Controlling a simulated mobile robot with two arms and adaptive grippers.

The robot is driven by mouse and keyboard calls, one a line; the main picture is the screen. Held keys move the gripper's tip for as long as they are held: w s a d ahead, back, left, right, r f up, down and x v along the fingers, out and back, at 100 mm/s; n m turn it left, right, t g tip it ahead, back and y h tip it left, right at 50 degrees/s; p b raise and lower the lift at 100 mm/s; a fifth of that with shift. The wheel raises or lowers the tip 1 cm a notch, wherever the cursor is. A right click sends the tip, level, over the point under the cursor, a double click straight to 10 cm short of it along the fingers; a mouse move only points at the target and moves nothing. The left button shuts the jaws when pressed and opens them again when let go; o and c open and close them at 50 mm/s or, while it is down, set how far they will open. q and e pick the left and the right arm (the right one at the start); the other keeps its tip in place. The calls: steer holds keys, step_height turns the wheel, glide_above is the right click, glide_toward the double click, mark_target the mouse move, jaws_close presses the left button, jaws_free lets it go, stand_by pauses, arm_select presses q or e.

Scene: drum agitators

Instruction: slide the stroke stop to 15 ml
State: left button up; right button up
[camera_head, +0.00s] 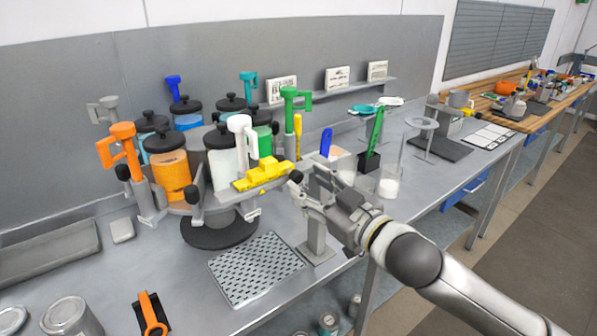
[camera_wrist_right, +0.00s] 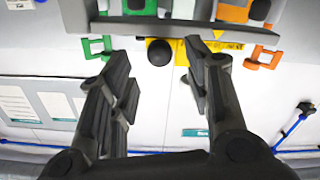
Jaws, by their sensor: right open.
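A yellow stepped piece (camera_head: 262,174) sits at the front of the dispenser carousel, below the white-handled canister. It looks like part of the stroke stop. A black round knob (camera_head: 295,176) shows at its right end. In the right wrist view the knob (camera_wrist_right: 160,52) stands in front of the yellow piece (camera_wrist_right: 183,50). My right gripper (camera_head: 307,188) is open and empty, close to the knob. In the right wrist view its two fingertips (camera_wrist_right: 157,55) lie on either side of the knob, apart from it. No ml marks are readable. My left gripper is not in view.
Canisters with orange (camera_head: 172,174), white and green contents crowd the carousel. A perforated plate (camera_head: 256,268) lies in front. A grey post stand (camera_head: 317,242) is below my right gripper. A black holder (camera_head: 367,159) and glass cylinder (camera_head: 389,186) stand to the right.

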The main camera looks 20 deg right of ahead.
mark_target(299, 178)
steer(key=shift+p+x, duration=0.5)
steer(key=shift+x, duration=1.7)
